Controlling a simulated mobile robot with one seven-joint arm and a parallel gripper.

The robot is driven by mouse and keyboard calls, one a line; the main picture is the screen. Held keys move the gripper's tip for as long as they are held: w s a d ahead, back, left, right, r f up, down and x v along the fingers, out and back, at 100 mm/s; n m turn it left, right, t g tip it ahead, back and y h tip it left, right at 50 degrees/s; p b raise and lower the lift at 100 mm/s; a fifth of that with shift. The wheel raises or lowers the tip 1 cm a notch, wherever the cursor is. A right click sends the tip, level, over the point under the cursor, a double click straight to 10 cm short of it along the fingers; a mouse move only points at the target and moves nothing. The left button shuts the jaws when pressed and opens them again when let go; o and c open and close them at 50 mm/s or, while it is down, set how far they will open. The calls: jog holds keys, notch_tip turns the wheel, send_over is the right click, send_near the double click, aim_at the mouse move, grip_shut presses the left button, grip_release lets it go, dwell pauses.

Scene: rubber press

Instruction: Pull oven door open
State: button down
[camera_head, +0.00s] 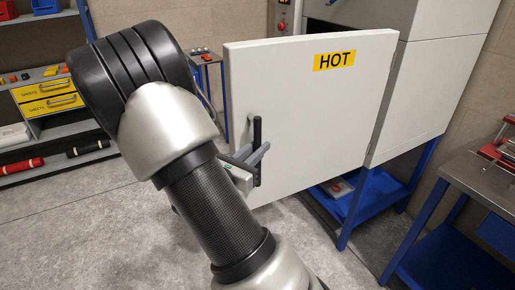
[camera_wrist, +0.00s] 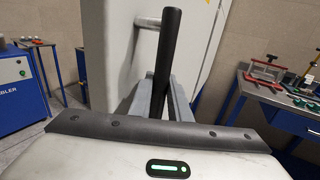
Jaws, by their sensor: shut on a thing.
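The white oven door (camera_head: 310,110) with a yellow HOT label (camera_head: 335,60) stands swung out from the oven body (camera_head: 425,95); its right edge is beside the body. The black vertical bar handle (camera_head: 257,135) is near the door's left edge. My gripper (camera_head: 255,158) is shut on the handle at its lower part. In the wrist view the handle (camera_wrist: 167,50) rises between the two grey fingers of my gripper (camera_wrist: 160,98), with the door (camera_wrist: 200,45) behind it. The oven's inside is hidden by the door.
A steel table (camera_head: 480,182) with a red-handled press (camera_head: 505,140) stands at the right. The oven's blue stand (camera_head: 360,205) is below the door. Shelves with yellow drawers (camera_head: 50,105) are at the left. Grey floor (camera_head: 90,230) is clear at the lower left.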

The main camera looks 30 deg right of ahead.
jog(key=c, duration=1.6)
grip_release()
jog(key=shift+c, duration=0.2)
jog(key=v, duration=1.7)
jog(key=shift+a, duration=0.25)
